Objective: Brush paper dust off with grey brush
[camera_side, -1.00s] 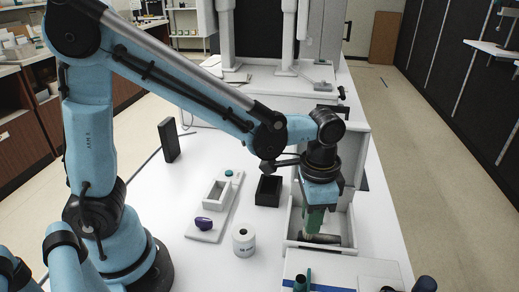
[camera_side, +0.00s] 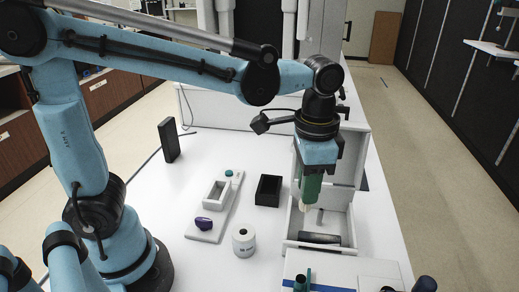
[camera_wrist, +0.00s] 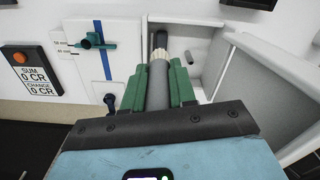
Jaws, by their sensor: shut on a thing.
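My gripper (camera_side: 309,193) has green fingers and is shut on the grey brush. In the wrist view the brush's grey handle (camera_wrist: 157,95) stands between the fingers, with pale bristles (camera_wrist: 159,68) at its far end. The bristles also show below the fingers in the side view (camera_side: 304,207). The brush hangs above the open white printer box (camera_side: 350,222), apart from its floor. A dark roller (camera_side: 319,239) lies across the front of the box; its dark end shows beyond the bristles in the wrist view (camera_wrist: 160,40). I cannot make out any paper dust.
A white paper roll (camera_side: 244,242), a pale tray (camera_side: 204,236) with a purple piece (camera_side: 203,223), and a black bin (camera_side: 268,191) stand left of the box. The box's raised lid (camera_side: 355,155) is close behind my gripper. A white-and-blue unit (camera_side: 350,268) stands in front.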

